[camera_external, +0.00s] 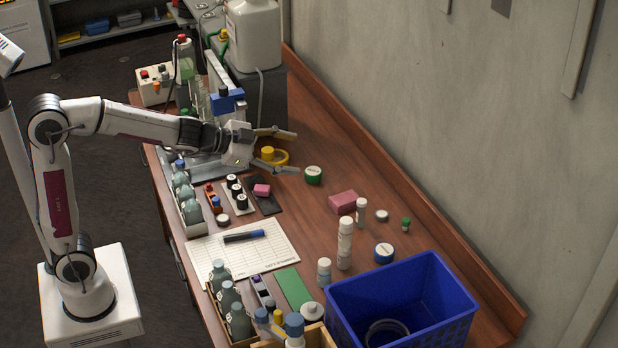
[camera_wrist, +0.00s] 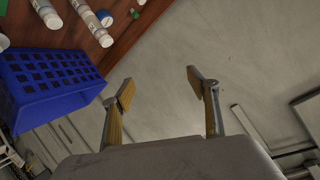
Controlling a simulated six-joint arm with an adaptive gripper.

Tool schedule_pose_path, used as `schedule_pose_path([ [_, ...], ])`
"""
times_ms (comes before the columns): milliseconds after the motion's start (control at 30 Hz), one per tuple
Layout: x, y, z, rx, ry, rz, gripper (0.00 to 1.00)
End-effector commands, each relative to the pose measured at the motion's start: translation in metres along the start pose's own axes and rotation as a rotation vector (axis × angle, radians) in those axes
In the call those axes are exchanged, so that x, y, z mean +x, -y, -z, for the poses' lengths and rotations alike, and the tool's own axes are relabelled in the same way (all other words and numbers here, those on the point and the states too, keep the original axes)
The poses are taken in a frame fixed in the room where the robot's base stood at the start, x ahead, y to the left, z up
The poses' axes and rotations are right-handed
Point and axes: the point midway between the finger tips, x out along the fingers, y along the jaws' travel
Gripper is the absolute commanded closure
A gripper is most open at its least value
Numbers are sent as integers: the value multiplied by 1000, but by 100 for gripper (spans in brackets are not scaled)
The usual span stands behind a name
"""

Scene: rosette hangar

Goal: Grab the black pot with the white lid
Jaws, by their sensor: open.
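Two small dark-rimmed pots with pale lids show in the external view. One (camera_external: 382,215) stands alone on the table's right part, and the other (camera_external: 222,218) is beside the paper sheet. They are too small to tell which is the black pot with the white lid. My gripper (camera_external: 288,152) is open and empty above the far half of the table, apart from both pots. In the wrist view my open gripper (camera_wrist: 160,86) has only the wall between its fingers. I cannot pick out the black pot in that view.
A green pot (camera_external: 313,176), a pink block (camera_external: 343,202), white bottles (camera_external: 345,243) and a blue pot (camera_external: 384,253) stand on the table. A blue crate (camera_external: 443,297) is at the near right; it also shows in the wrist view (camera_wrist: 45,90). The wall borders the right.

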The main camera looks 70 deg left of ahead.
Motion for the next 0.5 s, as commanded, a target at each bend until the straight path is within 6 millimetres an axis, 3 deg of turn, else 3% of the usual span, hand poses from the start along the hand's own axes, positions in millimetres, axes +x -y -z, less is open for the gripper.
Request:
schedule_pose_path([
  [200,45,-28,13,73,-95,-117,41],
  [500,91,-84,14,150,-212,-326,41],
])
